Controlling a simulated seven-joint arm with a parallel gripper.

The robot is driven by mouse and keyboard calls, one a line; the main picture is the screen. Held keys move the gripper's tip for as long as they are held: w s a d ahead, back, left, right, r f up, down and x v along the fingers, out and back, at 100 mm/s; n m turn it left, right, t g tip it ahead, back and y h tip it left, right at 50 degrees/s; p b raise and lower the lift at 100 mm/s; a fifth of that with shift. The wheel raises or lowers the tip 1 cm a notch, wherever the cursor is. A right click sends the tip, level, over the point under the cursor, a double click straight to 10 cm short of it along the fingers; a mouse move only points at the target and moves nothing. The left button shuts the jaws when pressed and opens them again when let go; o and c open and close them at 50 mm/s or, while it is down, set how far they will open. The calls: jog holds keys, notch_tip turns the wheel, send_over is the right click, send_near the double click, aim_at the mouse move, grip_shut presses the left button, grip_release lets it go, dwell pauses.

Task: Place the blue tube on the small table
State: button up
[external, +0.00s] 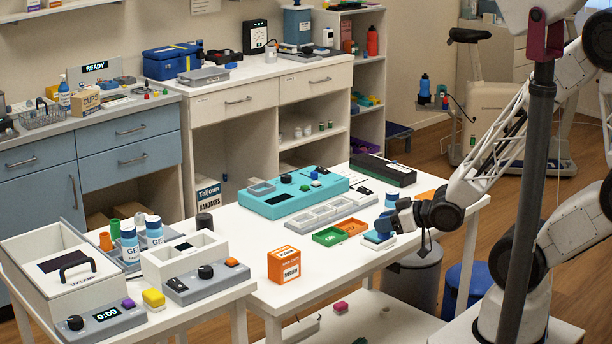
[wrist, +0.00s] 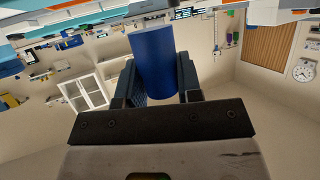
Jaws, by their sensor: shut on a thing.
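The blue tube (wrist: 158,62) sits between the two dark fingers of my gripper (wrist: 161,78), which is shut on it in the wrist view. In the external view my gripper (external: 392,221) is low over the right front part of the white table. The held tube is hard to make out there because of the fingers. A small table-like stand (external: 446,108) is at the back right, beside the exercise bike, with a blue bottle and small items on it. I cannot tell for certain that it is the small table.
The white table (external: 352,256) holds an orange box (external: 284,264), green and orange trays (external: 330,236), a teal device (external: 292,197) and a blue-topped block (external: 378,239) just below my gripper. A dark pole (external: 527,200) stands before my arm. The table's front is mostly clear.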

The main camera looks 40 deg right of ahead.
jog(key=w+d+r+m+h, duration=0.1)
jog(key=w+d+r, duration=0.2)
jog(key=w, duration=1.3)
jog(key=w+d+r+m+h, duration=0.2)
jog(key=w+r, duration=0.5)
jog(key=w, duration=0.9)
jog(key=w+d+r+m+t+h, duration=0.1)
jog(key=w+d+r, duration=0.4)
jog(key=w, duration=1.1)
jog(key=shift+r+m+h, duration=0.4)
jog(key=shift+r+h, duration=0.2)
jog(key=shift+h, duration=0.1)
jog(key=shift+d, duration=0.1)
jog(key=s+a+f+n+y, duration=0.1)
jog(key=s+f, duration=0.5)
jog(key=s, duration=1.2)
jog(key=s+a+f+n+g+y, duration=0.1)
jog(key=s+a+f, duration=0.5)
jog(key=s, duration=1.2)
jog(key=s+a+f+n+y, duration=0.3)
jog(key=s+f, duration=0.4)
jog(key=s, duration=1.1)
jog(key=shift+s+a+g+y, duration=0.25)
jog(key=shift+s+g+y, duration=0.05)
jog(key=shift+y, duration=0.2)
jog(key=shift+w+a+f, duration=0.1)
jog(key=shift+w, duration=0.15)
jog(key=shift+w+a, duration=0.25)
jog(key=shift+w, duration=0.5)
